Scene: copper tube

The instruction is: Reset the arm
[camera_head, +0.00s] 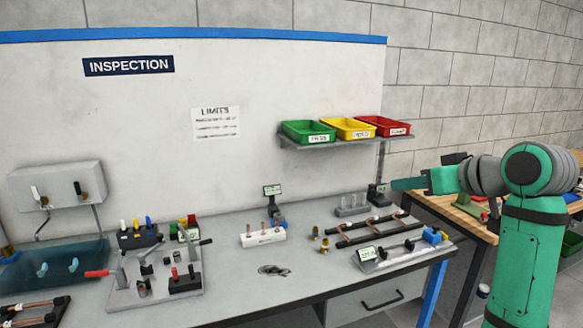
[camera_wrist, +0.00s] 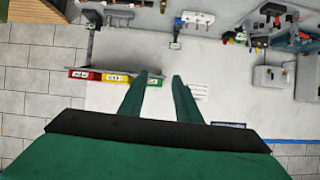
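My gripper (camera_head: 408,183) is at the right in the head view, at the end of my green arm, level in the air above the right end of the bench. It points left. In the wrist view its two green fingers (camera_wrist: 161,80) stand apart with an empty gap between them. Nothing is held. The wrist view is turned over, with the bench at the top and the wall below.
A grey bench (camera_head: 330,275) carries copper tube racks, a lever fixture (camera_head: 155,275) and a white block with copper pieces (camera_head: 263,237). A shelf holds green (camera_head: 308,132), yellow (camera_head: 349,128) and red (camera_head: 384,125) bins. A wooden table (camera_head: 450,208) stands behind my arm.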

